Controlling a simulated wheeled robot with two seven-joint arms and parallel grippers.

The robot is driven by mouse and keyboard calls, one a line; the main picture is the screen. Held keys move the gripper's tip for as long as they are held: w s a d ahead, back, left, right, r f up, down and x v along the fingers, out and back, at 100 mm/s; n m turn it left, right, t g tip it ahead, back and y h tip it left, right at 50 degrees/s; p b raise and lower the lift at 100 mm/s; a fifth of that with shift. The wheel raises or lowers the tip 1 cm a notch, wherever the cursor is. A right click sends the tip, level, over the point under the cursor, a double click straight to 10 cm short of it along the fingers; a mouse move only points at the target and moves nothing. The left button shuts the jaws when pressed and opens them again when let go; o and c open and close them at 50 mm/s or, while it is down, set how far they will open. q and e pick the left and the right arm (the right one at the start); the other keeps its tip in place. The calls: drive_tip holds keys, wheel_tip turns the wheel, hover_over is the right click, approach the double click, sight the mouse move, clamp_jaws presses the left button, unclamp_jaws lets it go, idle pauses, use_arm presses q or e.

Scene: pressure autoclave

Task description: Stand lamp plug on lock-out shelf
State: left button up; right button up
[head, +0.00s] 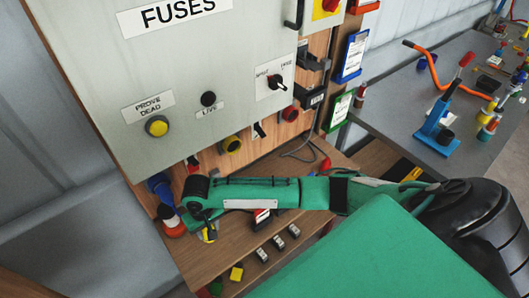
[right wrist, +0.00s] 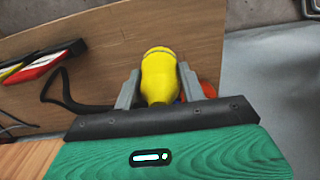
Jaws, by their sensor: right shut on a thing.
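My right gripper (right wrist: 160,88) is shut on a yellow plug-like thing with a rounded end, taken to be the lamp plug (right wrist: 158,72), in the right wrist view. In the head view my right arm reaches in from the right, and its wrist hides most of the gripper; a small yellow part (head: 209,236) shows below it. The wooden shelf (head: 215,262), taken to be the lock-out shelf, lies below the panel, under my arm. Whether the plug touches the shelf cannot be told. My left gripper is not in view.
A blue connector (head: 157,184) and a red, white and orange one (head: 170,222) are left of my wrist. Several small grey blocks and a yellow block (head: 236,272) occupy the shelf. The grey FUSES panel (head: 170,75) rises behind. A grey bench (head: 405,100) stands at right.

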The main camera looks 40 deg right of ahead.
drive_tip(key=d, duration=0.2)
drive_tip(key=shift+w+d, duration=0.15)
drive_tip(key=shift+d, duration=0.15)
drive_tip(key=shift+c, duration=0.2)
drive_tip(key=p, duration=0.3)
hover_over(221, 243)
wheel_tip(221, 243, down, 9)
drive_tip(key=shift+w+f, duration=0.1)
drive_tip(key=shift+f, duration=0.45)
drive_tip(key=o, duration=1.3)
drive_tip(key=shift+f, duration=0.1)
wheel_tip(221, 243, up, 12)
drive_tip(key=b, duration=0.3)
drive_tip(key=shift+b, duration=0.3)
